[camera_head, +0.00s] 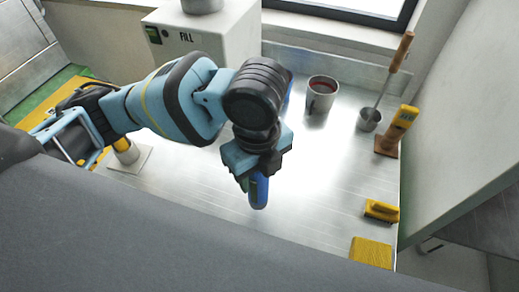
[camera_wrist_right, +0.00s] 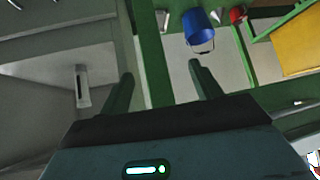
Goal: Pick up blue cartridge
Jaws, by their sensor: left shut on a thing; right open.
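The blue cartridge (camera_head: 259,192) is in my left gripper (camera_head: 250,178) in the head view, with its lower end sticking out below the fingers. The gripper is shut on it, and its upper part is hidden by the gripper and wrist. It is over the middle of the metal worktop; I cannot tell how far above the surface it is. My right gripper (camera_wrist_right: 160,85) shows only in the right wrist view, with its two fingers apart and nothing between them.
A metal cup with red contents (camera_head: 320,95) stands behind the left gripper. A blue bucket (camera_wrist_right: 199,30) shows in the wrist view.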

